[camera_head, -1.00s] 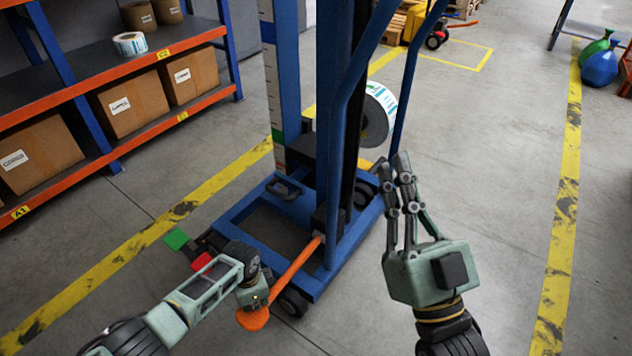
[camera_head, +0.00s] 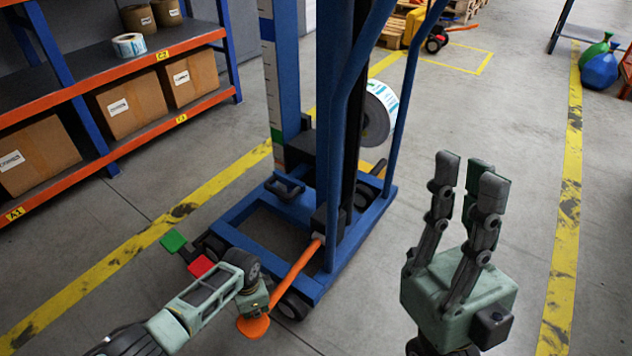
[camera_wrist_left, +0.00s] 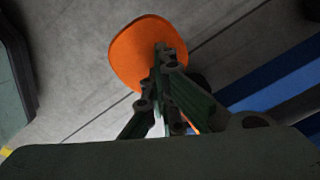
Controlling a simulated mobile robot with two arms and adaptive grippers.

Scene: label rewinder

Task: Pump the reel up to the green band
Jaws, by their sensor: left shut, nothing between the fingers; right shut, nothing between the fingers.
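A blue lift stands in the middle of the head view. Its mast carries a white scale (camera_head: 270,80) with a green band (camera_head: 277,136) near the lower end. The reel (camera_head: 383,108), white-edged with a dark side, hangs beside the mast at about the height of the green band. An orange lever (camera_head: 296,274) slopes down from the mast foot to a flat orange end (camera_head: 252,326). My left gripper (camera_head: 256,306) is shut at that end; the left wrist view shows its fingertips (camera_wrist_left: 165,55) over the orange pad (camera_wrist_left: 140,50). My right gripper (camera_head: 468,180) is shut and empty, pointing up.
A green pedal (camera_head: 173,241) and a red pedal (camera_head: 200,266) stick out left of the lift base. Shelves (camera_head: 110,75) with boxes stand at the left. Yellow floor lines run on both sides.

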